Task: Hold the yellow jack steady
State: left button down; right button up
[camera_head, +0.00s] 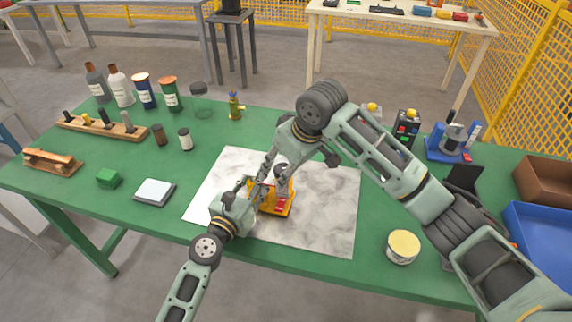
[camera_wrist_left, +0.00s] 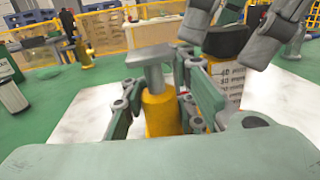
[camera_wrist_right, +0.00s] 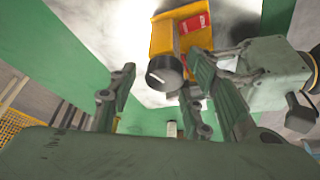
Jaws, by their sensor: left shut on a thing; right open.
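The yellow jack (camera_head: 278,207) stands on the marbled sheet near the front of the table, partly hidden by my arms. My left gripper (camera_head: 248,190) is shut on it from the left. In the left wrist view, the jack's yellow cylinder (camera_wrist_left: 160,112) with a grey T-shaped top sits between the fingers. My right gripper (camera_head: 268,174) is open close above the jack. In the right wrist view, the yellow body with a red label (camera_wrist_right: 176,36) and a dark round knob (camera_wrist_right: 165,73) lie beyond the open fingers; contact cannot be told.
The marbled sheet (camera_head: 325,215) covers the table's middle. A lidded tub (camera_head: 403,246) stands at the front right, with a blue tray (camera_head: 540,240) beyond it. Bottles and jars (camera_head: 170,93) stand at the back left.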

jog(key=shift+c, duration=0.6)
jog(key=shift+d, duration=0.1)
jog(key=c, duration=0.9)
pick_arm(q)
jog(key=shift+f, duration=0.1)
pick_arm(e)
jog(key=m+t+h, duration=0.1)
jog(key=m, duration=0.2)
jog(key=shift+s+m, duration=0.1)
jog(key=shift+m, duration=0.3)
jog(key=shift+c, duration=0.2)
pick_arm(q)
jog(key=shift+a, duration=0.1)
pick_arm(e)
jog(key=shift+m+h, duration=0.4)
jog(key=shift+m, duration=0.1)
jog(key=o, duration=1.1)
jog(key=shift+r, duration=0.1)
jog(key=shift+c, duration=0.2)
